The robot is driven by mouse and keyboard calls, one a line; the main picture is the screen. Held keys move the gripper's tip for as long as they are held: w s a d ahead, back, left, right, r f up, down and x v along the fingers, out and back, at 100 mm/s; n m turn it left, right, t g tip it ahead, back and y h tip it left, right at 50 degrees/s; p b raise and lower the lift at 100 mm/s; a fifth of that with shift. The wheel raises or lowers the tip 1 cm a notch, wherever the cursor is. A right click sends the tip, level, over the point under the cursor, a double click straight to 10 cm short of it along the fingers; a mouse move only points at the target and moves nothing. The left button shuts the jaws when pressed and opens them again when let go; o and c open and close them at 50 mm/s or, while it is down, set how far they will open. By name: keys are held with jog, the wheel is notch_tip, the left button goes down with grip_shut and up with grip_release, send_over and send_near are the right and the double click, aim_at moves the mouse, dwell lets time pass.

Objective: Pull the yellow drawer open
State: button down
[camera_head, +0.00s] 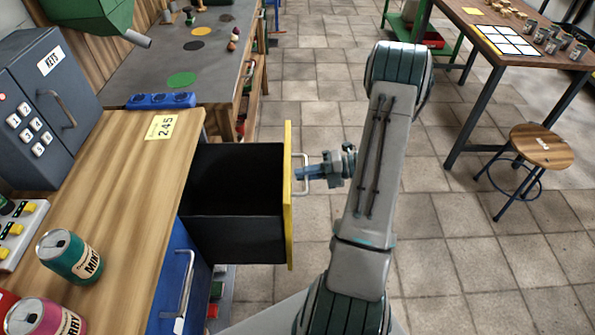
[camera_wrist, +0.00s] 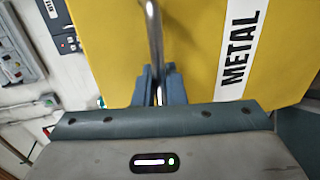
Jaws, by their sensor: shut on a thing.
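The yellow drawer (camera_head: 289,200) stands well out from the wooden-topped cabinet, and its dark, empty-looking inside shows in the head view. Its yellow front, marked METAL, fills much of the wrist view (camera_wrist: 200,60). A metal bar handle (camera_head: 304,172) is on the front; it runs up the middle of the wrist view (camera_wrist: 154,40). My gripper (camera_head: 303,173) reaches the handle from the right. In the wrist view its fingers (camera_wrist: 158,85) are shut around the handle's lower part.
A grey key safe (camera_head: 45,105), cans and a button box are on the cabinet top (camera_head: 130,190). A stool (camera_head: 541,147) and a table (camera_head: 500,45) stand at right; tiled floor between is clear.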

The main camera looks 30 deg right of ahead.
jog(key=c, duration=1.6)
grip_release()
jog(key=shift+o, duration=0.2)
jog(key=shift+d, duration=0.1)
jog(key=v, duration=1.3)
jog(key=shift+s+d, duration=0.2)
jog(key=shift+d, duration=0.1)
